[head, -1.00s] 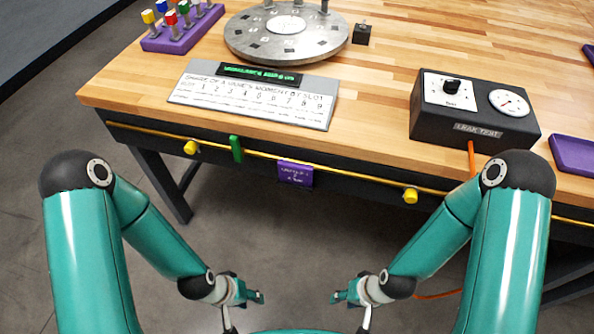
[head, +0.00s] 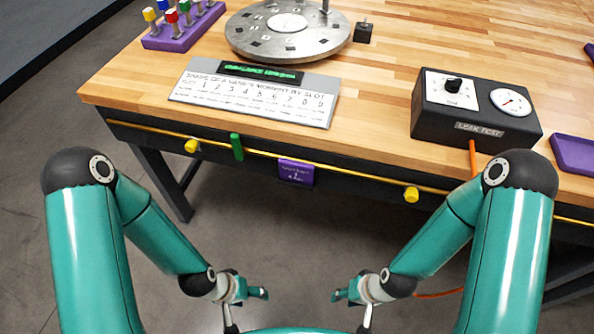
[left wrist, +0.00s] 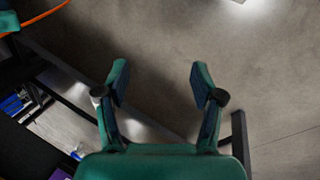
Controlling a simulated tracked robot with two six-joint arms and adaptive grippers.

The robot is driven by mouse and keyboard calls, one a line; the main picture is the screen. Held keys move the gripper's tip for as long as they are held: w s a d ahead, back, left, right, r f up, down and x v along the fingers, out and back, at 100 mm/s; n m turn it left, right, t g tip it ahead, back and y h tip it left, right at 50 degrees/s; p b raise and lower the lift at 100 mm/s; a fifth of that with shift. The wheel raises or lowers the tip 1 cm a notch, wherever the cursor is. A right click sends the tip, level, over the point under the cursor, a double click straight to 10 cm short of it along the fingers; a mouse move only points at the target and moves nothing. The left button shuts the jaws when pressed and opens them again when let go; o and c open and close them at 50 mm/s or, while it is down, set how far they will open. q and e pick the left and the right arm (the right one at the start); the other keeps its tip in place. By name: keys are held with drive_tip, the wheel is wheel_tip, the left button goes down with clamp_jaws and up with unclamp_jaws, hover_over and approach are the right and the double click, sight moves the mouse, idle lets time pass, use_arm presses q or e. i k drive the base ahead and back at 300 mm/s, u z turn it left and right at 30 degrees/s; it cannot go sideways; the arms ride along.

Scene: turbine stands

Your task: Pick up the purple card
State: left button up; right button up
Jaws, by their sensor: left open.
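The purple card (head: 296,172) hangs on the yellow rail at the front edge of the workbench, in the middle of the head view. It bears small white writing that I cannot read. My left gripper (head: 262,293) is low in front of the bench, below and to the left of the card, apart from it. In the left wrist view my left gripper (left wrist: 158,85) is open and empty, with bare floor between its fingers. My right gripper (head: 336,295) is low, to the right of the left one, apart from the card; its finger opening is too small to judge.
A green tag (head: 237,147) hangs left of the card on the yellow rail (head: 345,176). Yellow knobs (head: 411,195) sit along it. On the bench are a slot chart (head: 250,98), a round metal disc (head: 290,45) and a leak-test box (head: 475,110). The floor before the bench is clear.

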sight(291, 170)
drive_tip(key=z, duration=1.85)
drive_tip(key=i, duration=0.1)
drive_tip(key=u, duration=3.1)
drive_tip(key=k, duration=1.15)
drive_tip(key=z, duration=1.1)
drive_tip(key=i, duration=1)
